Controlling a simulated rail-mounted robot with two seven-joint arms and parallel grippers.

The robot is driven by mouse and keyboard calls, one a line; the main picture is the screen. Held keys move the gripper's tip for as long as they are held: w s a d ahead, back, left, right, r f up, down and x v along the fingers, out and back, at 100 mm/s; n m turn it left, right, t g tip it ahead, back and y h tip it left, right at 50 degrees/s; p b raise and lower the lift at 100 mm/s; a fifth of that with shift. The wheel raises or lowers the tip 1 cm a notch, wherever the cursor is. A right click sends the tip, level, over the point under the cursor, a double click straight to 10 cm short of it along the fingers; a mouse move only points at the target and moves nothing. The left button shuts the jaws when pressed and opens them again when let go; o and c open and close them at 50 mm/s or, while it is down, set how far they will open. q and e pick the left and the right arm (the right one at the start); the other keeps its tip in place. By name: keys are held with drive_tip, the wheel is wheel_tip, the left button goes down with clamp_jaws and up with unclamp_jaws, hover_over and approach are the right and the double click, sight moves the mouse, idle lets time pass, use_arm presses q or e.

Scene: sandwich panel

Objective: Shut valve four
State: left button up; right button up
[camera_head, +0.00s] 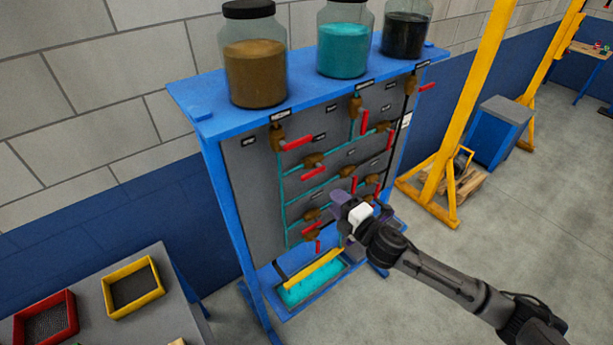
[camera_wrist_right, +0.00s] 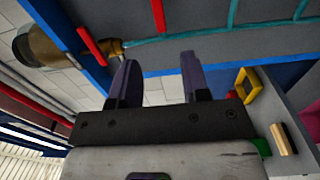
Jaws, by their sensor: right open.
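A grey panel (camera_head: 245,180) in a blue frame carries several brass valves with red handles, joined by teal pipes. The valve labels are too small to read, so I cannot tell which is valve four. My right gripper (camera_head: 340,204) is in front of the panel's lower right part, over some lower valves. In the right wrist view its two purple fingers (camera_wrist_right: 157,78) are apart with nothing between them. There, a brass valve (camera_wrist_right: 38,46) with a red handle (camera_wrist_right: 91,46) shows at upper left, apart from the fingers. Another red handle (camera_wrist_right: 157,14) is above them. My left gripper is not in view.
Jars of brown (camera_head: 255,75), teal (camera_head: 343,50) and black (camera_head: 405,35) liquid stand on the panel's top shelf. A teal-filled tray (camera_head: 312,290) lies below. A table with a red bin (camera_head: 47,320) and yellow bin (camera_head: 133,285) is at lower left. Yellow posts (camera_head: 468,110) stand right.

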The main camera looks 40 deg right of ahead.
sight(309, 177)
drive_tip(key=w+p, duration=0.1)
drive_tip(key=w, duration=0.4)
drive_tip(key=w+p, duration=0.1)
drive_tip(key=w, duration=0.5)
drive_tip(key=shift+d+r, duration=0.15)
drive_tip(key=shift+w, duration=0.9)
drive_tip(key=shift+c, duration=0.2)
clamp_jaws()
